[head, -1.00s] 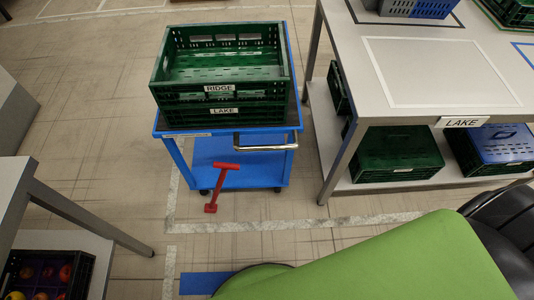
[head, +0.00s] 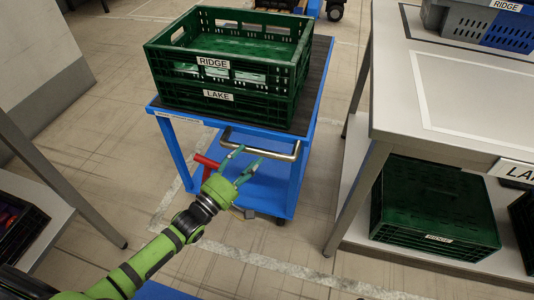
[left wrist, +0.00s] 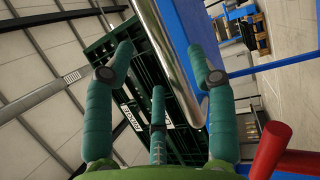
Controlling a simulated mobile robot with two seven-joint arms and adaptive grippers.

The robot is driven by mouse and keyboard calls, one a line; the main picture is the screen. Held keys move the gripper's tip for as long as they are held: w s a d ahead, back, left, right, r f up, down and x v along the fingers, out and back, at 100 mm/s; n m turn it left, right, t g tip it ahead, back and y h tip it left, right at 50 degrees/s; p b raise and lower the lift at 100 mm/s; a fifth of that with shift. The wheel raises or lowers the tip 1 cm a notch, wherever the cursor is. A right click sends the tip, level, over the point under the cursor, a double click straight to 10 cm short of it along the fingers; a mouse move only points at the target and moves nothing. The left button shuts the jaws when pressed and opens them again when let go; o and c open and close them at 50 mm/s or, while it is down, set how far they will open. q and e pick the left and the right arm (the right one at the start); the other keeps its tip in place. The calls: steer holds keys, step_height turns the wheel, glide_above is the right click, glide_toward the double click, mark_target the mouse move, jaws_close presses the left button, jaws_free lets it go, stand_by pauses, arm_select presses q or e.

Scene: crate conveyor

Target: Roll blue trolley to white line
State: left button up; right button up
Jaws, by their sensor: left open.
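The blue trolley (head: 172,150) stands in the middle of the head view with two stacked green crates on its dark top, labelled RIDGE and LAKE. Its metal handle bar (head: 280,152) faces me. My left gripper (head: 251,157) is open just in front of the handle. In the left wrist view the bar (left wrist: 172,50) passes between the spread teal fingers (left wrist: 160,75); contact cannot be told. A red lever (head: 204,161) at the trolley's front is partly behind the gripper. A white line (head: 265,263) runs across the floor on the near side. My right gripper is not in view.
A grey table (head: 430,118) with a lower shelf and a green crate (head: 432,210) stands close on the right. Another table (head: 48,215) is at the left edge. A blue floor mark (head: 165,291) shows at the bottom. Floor lies clear left of the trolley.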

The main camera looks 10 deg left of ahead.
mark_target(256, 153)
arm_select(q)
steer(key=shift+b+x, duration=0.3)
steer(key=shift+x, duration=2.05)
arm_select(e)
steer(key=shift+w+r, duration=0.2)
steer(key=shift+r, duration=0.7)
arm_select(q)
jaws_close()
